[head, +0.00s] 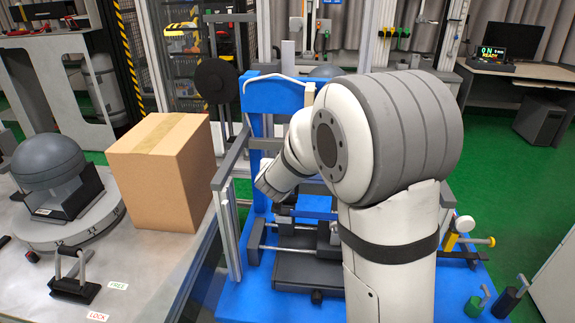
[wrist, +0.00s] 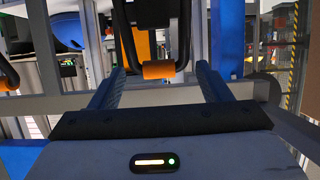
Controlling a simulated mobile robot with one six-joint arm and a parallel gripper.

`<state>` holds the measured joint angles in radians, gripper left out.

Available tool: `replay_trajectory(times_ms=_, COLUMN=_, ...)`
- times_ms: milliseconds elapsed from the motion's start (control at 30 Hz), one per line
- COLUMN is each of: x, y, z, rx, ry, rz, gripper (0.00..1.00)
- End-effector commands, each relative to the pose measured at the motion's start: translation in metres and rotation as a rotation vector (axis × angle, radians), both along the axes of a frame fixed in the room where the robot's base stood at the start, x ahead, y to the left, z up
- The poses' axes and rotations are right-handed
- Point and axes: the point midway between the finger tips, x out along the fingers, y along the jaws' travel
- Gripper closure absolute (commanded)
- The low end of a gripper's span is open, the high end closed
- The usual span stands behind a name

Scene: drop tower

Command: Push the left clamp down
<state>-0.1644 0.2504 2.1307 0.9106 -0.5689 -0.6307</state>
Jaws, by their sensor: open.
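In the wrist view my gripper (wrist: 160,76) is open, with its two blue-grey fingers spread apart. An orange grip on a black U-shaped handle (wrist: 126,38) shows between and beyond the fingertips; contact cannot be told. It may belong to the left clamp, but the clamp's body is not clear. In the head view my gripper end (head: 268,187) is at the left side of the blue drop tower (head: 257,97), and its fingers are hidden. A yellow clamp-like part (head: 462,228) sits at the tower's right side. My arm covers much of the tower.
A black toggle lever (head: 75,280) stands on the left table by FREE and LOCK labels. A cardboard box (head: 160,170) and a grey dome (head: 48,160) on a round base also stand there. Grey metal frame posts (head: 232,235) rise close to my gripper. Green floor lies behind.

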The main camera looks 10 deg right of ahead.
Motion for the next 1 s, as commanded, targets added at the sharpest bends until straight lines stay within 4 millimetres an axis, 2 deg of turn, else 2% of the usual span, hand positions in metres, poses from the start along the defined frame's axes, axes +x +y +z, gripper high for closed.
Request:
replay_trajectory(times_ms=200, x=0.0, y=0.0, z=0.0003, rx=0.0, ry=0.0, rz=0.0, gripper=0.31)
replay_trajectory(times_ms=833, x=0.0, y=0.0011, z=0.0006, rx=0.001, ry=0.0, rz=0.003, gripper=0.82)
replay_trajectory(times_ms=1000, x=-0.0003, y=0.0004, z=-0.0004, rx=-0.001, ry=-0.006, rz=0.002, gripper=0.83)
